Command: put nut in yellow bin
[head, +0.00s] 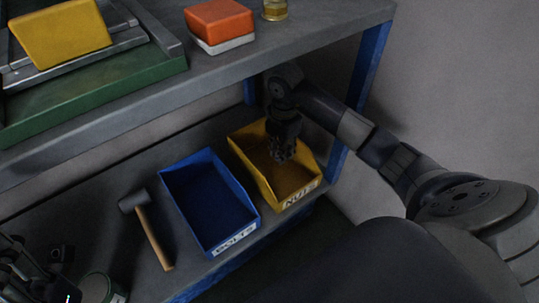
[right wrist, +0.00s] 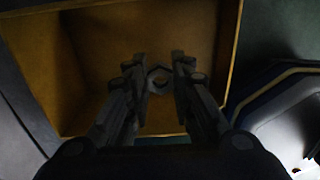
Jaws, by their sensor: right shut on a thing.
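The yellow bin (head: 306,184), labelled NUTS, stands on the lower shelf. My right gripper (head: 281,157) points down into its opening. In the right wrist view the gripper (right wrist: 159,80) is shut on a small grey nut (right wrist: 159,76), held between its fingertips. The yellow bin's walls and floor (right wrist: 100,50) lie around and below the nut. In the head view the nut is too dark to make out. Part of my left gripper (head: 30,270) shows at the lower left, dark and cut off, so its fingers are unclear.
A blue bin (head: 236,232) labelled BOLTS, which looks empty, stands left of the yellow bin. A hammer (head: 148,228) lies further left. A blue post (head: 365,70) stands behind my right arm.

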